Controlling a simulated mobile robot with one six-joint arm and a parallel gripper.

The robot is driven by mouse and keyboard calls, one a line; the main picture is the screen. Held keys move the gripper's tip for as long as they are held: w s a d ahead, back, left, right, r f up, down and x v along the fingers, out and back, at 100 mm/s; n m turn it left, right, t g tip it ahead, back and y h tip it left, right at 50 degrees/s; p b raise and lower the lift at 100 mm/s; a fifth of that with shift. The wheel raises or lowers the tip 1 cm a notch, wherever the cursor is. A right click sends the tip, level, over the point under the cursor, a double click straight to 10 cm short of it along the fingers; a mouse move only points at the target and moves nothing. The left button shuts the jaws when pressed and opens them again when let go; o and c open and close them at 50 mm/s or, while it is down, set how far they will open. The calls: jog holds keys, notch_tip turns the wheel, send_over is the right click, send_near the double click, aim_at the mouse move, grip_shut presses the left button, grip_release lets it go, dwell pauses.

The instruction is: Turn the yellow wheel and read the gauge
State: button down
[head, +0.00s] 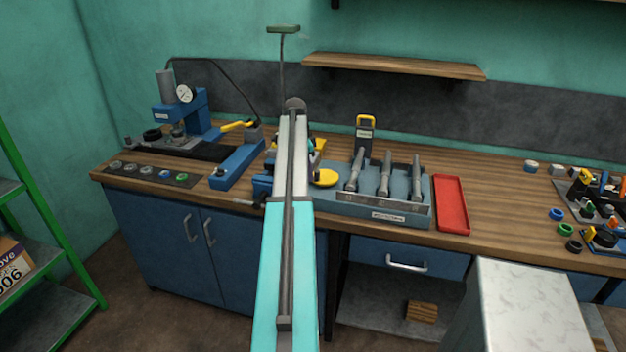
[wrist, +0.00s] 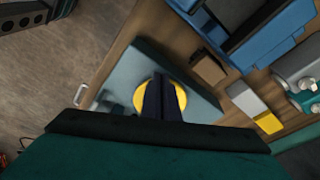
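The yellow wheel (head: 325,178) is a flat yellow disc just right of my arm, beside the grey-blue tool block. In the wrist view the yellow wheel (wrist: 140,98) sits on a grey-blue plate and is partly covered by my fingers. My gripper (wrist: 165,82) has its two dark fingers close together over the wheel; whether they touch it cannot be told. In the head view my arm hides most of the gripper. A round white gauge (head: 184,93) is on the blue press at the back left; its reading is too small to make out.
A tool block (head: 385,212) with several grey cylinders stands right of the wheel, then a red tray (head: 451,204). A blue fixture (head: 238,163) lies left of my arm. A pale box (head: 525,300) stands in front of the workbench (head: 510,200). Small parts crowd its right end.

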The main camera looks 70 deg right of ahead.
aim_at(326, 181)
jog(key=shift+s+d, duration=0.2)
jog(key=shift+s, duration=1.15)
jog(key=shift+s+d, duration=0.15)
jog(key=shift+s, duration=1.15)
jog(key=shift+s+d+f, duration=0.2)
jog(key=shift+d, duration=0.05)
jog(key=shift+w+a+r, duration=0.1)
jog(key=shift+w+r, duration=0.05)
jog(key=shift+w+r+p, duration=0.1)
jog(key=shift+r+p, duration=0.5)
jog(key=shift+w+r, duration=0.15)
jog(key=shift+r, duration=0.45)
jog(key=shift+w+r+p, duration=0.2)
jog(key=shift+r+p, duration=0.45)
jog(key=shift+r, duration=0.45)
jog(key=shift+w+r+p, duration=0.15)
jog(key=shift+r+p, duration=0.5)
jog(key=shift+r, duration=0.45)
jog(key=shift+s, duration=0.1)
